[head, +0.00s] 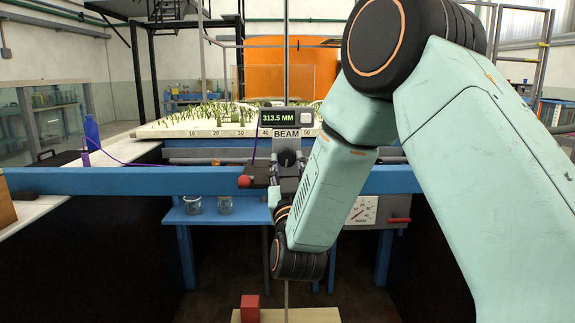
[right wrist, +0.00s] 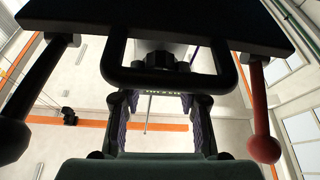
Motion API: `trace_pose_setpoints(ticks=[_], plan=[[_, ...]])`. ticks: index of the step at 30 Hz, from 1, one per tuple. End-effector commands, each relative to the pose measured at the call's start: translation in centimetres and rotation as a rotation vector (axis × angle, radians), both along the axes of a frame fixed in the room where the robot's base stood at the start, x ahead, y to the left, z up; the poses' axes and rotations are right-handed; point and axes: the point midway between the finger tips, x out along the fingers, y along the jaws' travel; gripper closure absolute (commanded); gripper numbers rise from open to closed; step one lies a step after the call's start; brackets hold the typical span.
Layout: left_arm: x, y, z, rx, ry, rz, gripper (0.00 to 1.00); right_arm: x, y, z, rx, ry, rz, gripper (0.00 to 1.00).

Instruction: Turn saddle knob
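The saddle sits on the blue beam and carries a "BEAM" label and a display (head: 286,117) reading 313.5 MM. Its dark round knob (head: 287,158) shows at its front, under the label. My right gripper (head: 287,172) is just below and in front of the knob, pointing up at it. In the right wrist view the fingers (right wrist: 161,105) stand apart with a clear gap between them. A dark knob shape (right wrist: 162,61) shows past the fingertips, partly behind a black loop-shaped bar. I cannot tell whether the fingers touch it. My left gripper is out of view.
A red ball lever (head: 244,181) juts out left of the knob; a red ball (right wrist: 263,148) also shows in the right wrist view. The blue beam (head: 120,181) crosses the front. Cups (head: 193,205) stand on a lower shelf beside a dial (head: 362,210). A red block (head: 250,308) lies below.

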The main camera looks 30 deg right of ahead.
Motion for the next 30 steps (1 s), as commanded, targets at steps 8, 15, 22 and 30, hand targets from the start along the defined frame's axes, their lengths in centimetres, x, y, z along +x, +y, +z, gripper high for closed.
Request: trace_pose_setpoints(ticks=[8,15,22,30], plan=[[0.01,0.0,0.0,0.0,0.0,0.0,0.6,0.0,0.03,-0.03,0.0,0.0,0.001,0.91],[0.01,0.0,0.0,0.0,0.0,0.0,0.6,0.04,0.11,-0.05,0.023,-0.014,0.003,0.95],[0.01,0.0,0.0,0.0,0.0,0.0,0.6,0.01,0.05,-0.07,0.029,-0.016,0.001,0.95],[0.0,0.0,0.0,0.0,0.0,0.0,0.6,0.01,0.04,-0.05,0.029,-0.016,0.001,0.42]])
